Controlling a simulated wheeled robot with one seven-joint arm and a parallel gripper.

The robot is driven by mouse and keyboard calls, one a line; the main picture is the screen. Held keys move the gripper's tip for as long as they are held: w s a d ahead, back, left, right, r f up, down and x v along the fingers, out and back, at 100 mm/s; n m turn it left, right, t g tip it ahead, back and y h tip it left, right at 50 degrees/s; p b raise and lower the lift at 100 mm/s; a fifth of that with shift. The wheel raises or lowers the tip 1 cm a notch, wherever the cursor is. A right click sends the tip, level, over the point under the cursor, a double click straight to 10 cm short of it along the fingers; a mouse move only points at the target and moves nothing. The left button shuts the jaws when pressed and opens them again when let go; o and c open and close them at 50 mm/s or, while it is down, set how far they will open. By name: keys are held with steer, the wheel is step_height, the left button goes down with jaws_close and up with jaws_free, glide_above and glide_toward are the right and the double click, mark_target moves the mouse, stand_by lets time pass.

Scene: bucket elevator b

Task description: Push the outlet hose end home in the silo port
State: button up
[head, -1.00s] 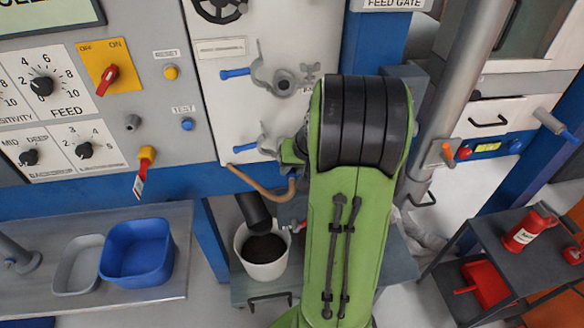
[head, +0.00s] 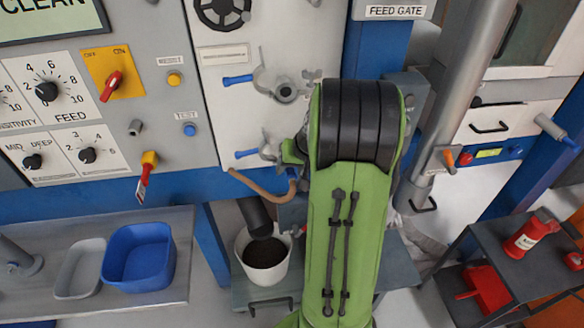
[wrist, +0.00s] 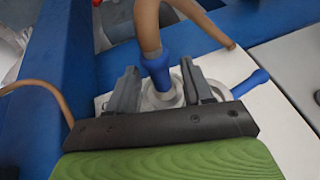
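The outlet hose end is a blue cuff (wrist: 157,70) on a tan hose (wrist: 147,25) in the wrist view. Its lower end stands in a pale grey ring (wrist: 160,102), which looks like the silo port. How deep it sits cannot be told. My gripper (wrist: 158,76) has one finger on each side of the cuff, with a visible gap at the right finger, so it looks open around it. In the head view the tan hose (head: 262,188) curves to the cuff beside my green arm. My gripper and the port are hidden there.
A white panel with blue-handled clamps (head: 240,79) is beside the arm. A white bucket (head: 265,271) of dark material stands below. A blue tub (head: 138,257) is on the left bench. A dark cart (head: 500,265) and a grey pipe (head: 450,90) are at right.

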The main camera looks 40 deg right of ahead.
steer(key=p+v, duration=0.3)
steer(key=v, duration=1.3)
steer(key=shift+f, duration=0.1)
